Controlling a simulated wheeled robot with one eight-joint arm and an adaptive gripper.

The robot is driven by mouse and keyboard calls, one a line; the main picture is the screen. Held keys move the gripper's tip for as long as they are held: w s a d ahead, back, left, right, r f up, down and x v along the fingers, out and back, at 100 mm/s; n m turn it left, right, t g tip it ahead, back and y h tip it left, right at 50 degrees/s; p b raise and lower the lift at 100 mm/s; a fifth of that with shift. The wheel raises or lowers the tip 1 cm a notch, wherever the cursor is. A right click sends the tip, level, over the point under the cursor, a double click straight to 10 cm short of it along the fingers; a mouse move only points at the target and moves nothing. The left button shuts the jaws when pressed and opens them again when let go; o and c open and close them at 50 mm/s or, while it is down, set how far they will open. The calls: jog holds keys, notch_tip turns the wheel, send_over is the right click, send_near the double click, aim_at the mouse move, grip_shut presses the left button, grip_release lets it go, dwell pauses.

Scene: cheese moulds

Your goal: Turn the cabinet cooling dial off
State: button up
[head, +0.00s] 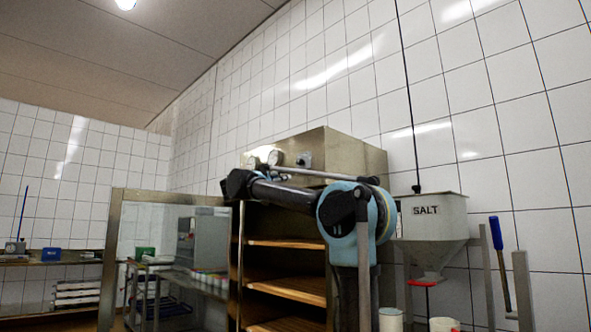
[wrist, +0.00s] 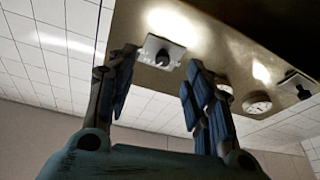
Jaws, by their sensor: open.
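The cabinet (head: 355,158) has a metal top housing with dials and gauges on its front. In the wrist view, a dark knob on a pale square plate (wrist: 163,52) shows between and beyond the fingertips of my gripper (wrist: 160,72). The gripper is open with nothing between its fingers, and I see no clear contact with the knob. A second dark knob on a plate (wrist: 297,86) is at the right; it appears to be the knob in the head view (head: 304,160). No labels are readable, so I cannot tell which is the cooling dial. My gripper (head: 234,184) is in front of the housing's left part.
Two round gauges (wrist: 257,105) are between the knobs. Wooden shelves (head: 290,290) fill the open cabinet below. A salt hopper (head: 432,225) stands to its right. A glass-sided frame (head: 120,240) and a table with equipment are to the left.

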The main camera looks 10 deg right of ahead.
notch_tip(320, 180, up, 2)
jog(key=a+r+t, duration=0.1)
jog(key=a, duration=0.1)
send_near(298, 163)
jog(key=x, duration=0.8)
jog(key=shift+d, duration=0.25)
jog(key=shift+c, duration=0.6)
jog(key=c, duration=1)
